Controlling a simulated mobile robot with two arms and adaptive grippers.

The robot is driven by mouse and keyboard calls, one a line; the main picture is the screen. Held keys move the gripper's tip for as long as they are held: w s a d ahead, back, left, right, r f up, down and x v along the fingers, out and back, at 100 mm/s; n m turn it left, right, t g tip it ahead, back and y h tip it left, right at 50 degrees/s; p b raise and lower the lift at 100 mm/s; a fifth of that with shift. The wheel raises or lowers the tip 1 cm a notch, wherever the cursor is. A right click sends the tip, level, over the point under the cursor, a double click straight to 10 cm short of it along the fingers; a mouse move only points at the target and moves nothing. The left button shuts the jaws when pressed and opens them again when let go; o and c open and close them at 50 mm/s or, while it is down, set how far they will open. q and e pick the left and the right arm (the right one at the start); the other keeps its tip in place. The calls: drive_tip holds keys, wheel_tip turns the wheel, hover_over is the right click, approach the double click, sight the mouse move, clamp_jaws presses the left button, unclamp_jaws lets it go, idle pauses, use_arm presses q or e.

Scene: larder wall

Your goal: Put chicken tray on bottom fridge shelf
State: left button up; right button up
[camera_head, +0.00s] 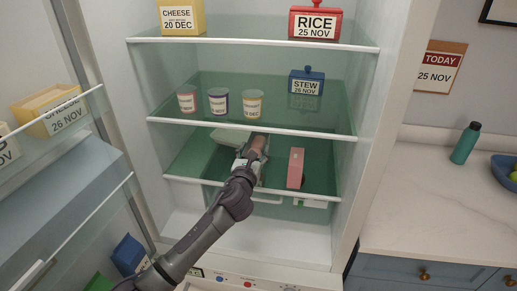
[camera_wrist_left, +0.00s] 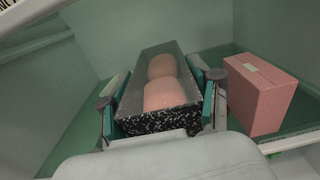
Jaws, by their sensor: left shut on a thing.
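The chicken tray (camera_wrist_left: 158,118) is a dark speckled open box with two pink pieces in it. My left gripper (camera_wrist_left: 160,108) is shut on its two sides in the left wrist view. In the head view my left gripper (camera_head: 246,164) reaches into the fridge above the lowest glass shelf (camera_head: 196,165), and only a pinkish part of the tray (camera_head: 258,146) shows past the fingers. I cannot tell whether the tray touches the shelf. My right gripper is not in view.
A pink box (camera_head: 295,168) stands close to the tray's right, also in the left wrist view (camera_wrist_left: 258,92). A pale green box (camera_head: 227,137) sits behind left. Several jars (camera_head: 219,101) and a blue stew container (camera_head: 307,82) stand on the shelf above. The open door is at left.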

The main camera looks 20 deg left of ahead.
use_arm(q)
drive_tip(key=shift+w+a+r, duration=0.5)
drive_tip(key=shift+w, duration=0.3)
drive_tip(key=shift+w+a, duration=0.25)
drive_tip(key=shift+y, duration=0.3)
drive_tip(key=a+f+b, duration=0.2)
drive_tip(key=a, duration=0.1)
drive_tip(key=a+f+b, duration=0.2)
drive_tip(key=a, duration=0.2)
drive_tip(key=a+f+b, duration=0.2)
drive_tip(key=a+b, duration=0.1)
drive_tip(key=a, duration=0.1)
drive_tip(key=shift+s+f, duration=0.2)
drive_tip(key=shift+f, duration=0.1)
drive_tip(key=shift+a+f, duration=0.15)
drive_tip(key=shift+a, duration=0.2)
wheel_tip(320, 180, down, 4)
drive_tip(key=b, duration=0.4)
drive_tip(key=o, duration=1.6)
drive_tip(key=shift+s, duration=0.1)
drive_tip(key=shift+o, duration=0.2)
